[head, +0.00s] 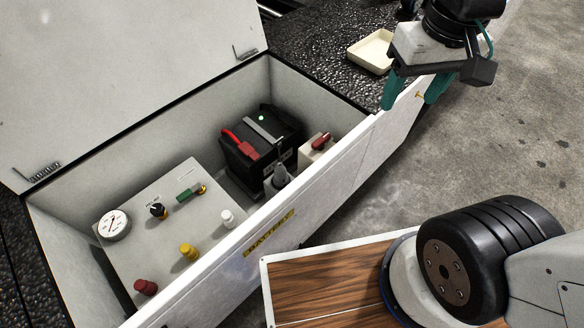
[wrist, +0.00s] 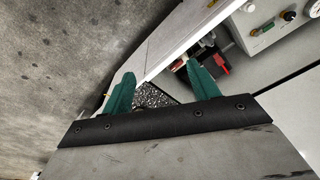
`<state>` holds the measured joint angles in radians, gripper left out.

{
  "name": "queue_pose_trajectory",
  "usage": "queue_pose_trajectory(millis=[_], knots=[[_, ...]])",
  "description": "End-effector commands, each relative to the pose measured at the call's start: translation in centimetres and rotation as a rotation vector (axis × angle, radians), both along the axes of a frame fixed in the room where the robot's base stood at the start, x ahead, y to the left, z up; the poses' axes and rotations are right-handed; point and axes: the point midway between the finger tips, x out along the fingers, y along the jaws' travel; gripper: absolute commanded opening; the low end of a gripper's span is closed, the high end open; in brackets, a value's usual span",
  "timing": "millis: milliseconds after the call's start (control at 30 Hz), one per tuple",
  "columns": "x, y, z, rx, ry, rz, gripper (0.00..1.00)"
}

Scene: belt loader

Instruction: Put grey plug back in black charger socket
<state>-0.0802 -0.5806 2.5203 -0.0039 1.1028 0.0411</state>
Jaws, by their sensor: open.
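A grey plug-like piece (head: 280,177) stands in the open battery compartment, between the black battery and the front wall. A black fitting on a brass base (head: 157,210) sits on the pale panel (head: 180,232); I cannot tell for sure that it is the charger socket. My gripper (head: 411,98) is open and empty, with teal fingers, above the front wall's far right end, away from the plug. In the wrist view my gripper (wrist: 160,69) shows spread fingers with nothing between them. The grey plug cannot be made out in the wrist view.
The black battery (head: 263,157) has a red clamp (head: 240,145). A pale box with a red switch (head: 318,146) stands beside it. The panel carries a gauge (head: 114,225) and several coloured knobs. The raised lid (head: 120,75) stands behind. A cream tray (head: 371,52) lies beyond the compartment.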

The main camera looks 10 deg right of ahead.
Motion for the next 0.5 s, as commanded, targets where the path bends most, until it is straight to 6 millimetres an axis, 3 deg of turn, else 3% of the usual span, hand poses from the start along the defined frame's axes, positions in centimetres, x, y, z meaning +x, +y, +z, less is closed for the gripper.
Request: queue_pose_trajectory(millis=[200, 367, 500], knots=[[7.1, 4.1, -5.3, 0.0, 0.039, 0.069, 0.6], [11.2, 7.8, -10.5, -0.003, 0.057, 0.116, 0.6], [13.5, 11.3, -16.1, -0.006, 0.073, 0.154, 0.6]])
